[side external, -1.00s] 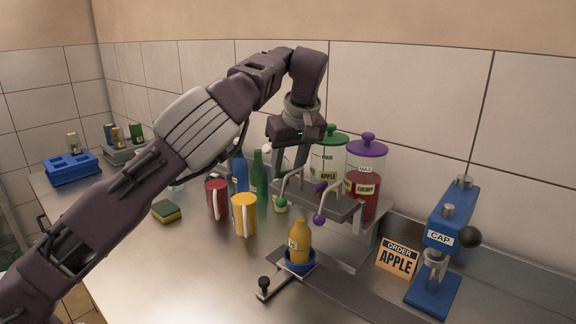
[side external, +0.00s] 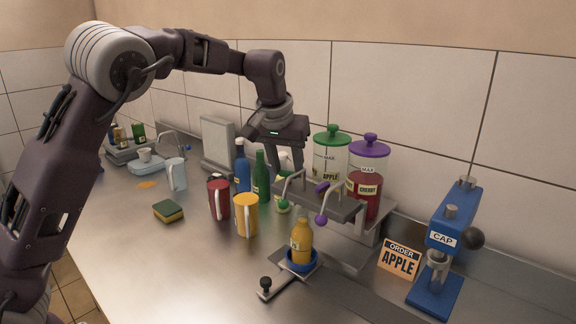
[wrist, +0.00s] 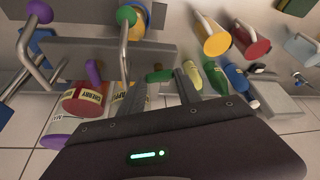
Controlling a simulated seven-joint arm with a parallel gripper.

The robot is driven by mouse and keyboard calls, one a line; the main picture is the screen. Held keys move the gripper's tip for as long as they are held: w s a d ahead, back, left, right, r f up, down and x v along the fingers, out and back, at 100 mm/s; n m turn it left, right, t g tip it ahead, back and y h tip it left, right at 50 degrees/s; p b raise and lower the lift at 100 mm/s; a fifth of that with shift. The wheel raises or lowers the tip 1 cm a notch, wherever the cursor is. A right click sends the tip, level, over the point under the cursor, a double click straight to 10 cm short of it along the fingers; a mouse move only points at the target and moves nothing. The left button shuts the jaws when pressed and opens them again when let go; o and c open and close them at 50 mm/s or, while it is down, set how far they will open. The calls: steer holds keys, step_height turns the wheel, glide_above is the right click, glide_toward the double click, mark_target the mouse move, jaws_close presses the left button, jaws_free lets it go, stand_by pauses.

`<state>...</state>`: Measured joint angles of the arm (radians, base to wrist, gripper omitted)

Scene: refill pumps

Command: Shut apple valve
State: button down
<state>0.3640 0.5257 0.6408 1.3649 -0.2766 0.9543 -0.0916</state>
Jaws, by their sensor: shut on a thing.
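My gripper (side external: 286,172) is above the left part of the grey dispenser shelf (side external: 342,207). In the wrist view, its fingers (wrist: 161,80) are shut on the green apple valve handle (wrist: 157,75); the side view hides this handle. The apple tank (side external: 330,160) has a green lid and looks mostly clear. A bottle of orange-yellow liquid (side external: 301,243) stands upright in a blue holder (side external: 297,265) below the spouts. The green-tipped spout (side external: 282,204) and purple-tipped spout (side external: 320,219) hang at the shelf front.
The purple valve handle (wrist: 94,71) and the red cherry tank (side external: 363,194) are close beside my gripper. Yellow (side external: 246,217) and red (side external: 217,198) mugs stand left of the shelf, near a green bottle (side external: 261,178). The blue cap press (side external: 440,252) and order sign (side external: 399,259) are right.

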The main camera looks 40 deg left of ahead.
steer(key=shift+s+a+f+m+h, duration=0.15)
steer(key=shift+m+h, duration=0.25)
steer(key=shift+m, duration=0.55)
steer(key=shift+s+d+m+h, duration=0.1)
steer(key=shift+m+h, duration=0.3)
steer(key=shift+m, duration=0.55)
steer(key=c, duration=0.8)
jaws_free()
steer(key=shift+a, duration=0.1)
steer(key=shift+c, duration=0.2)
steer(key=shift+r, duration=0.25)
steer(key=v, duration=0.7)
steer(key=shift+s+r, duration=0.2)
steer(key=shift+r, duration=0.05)
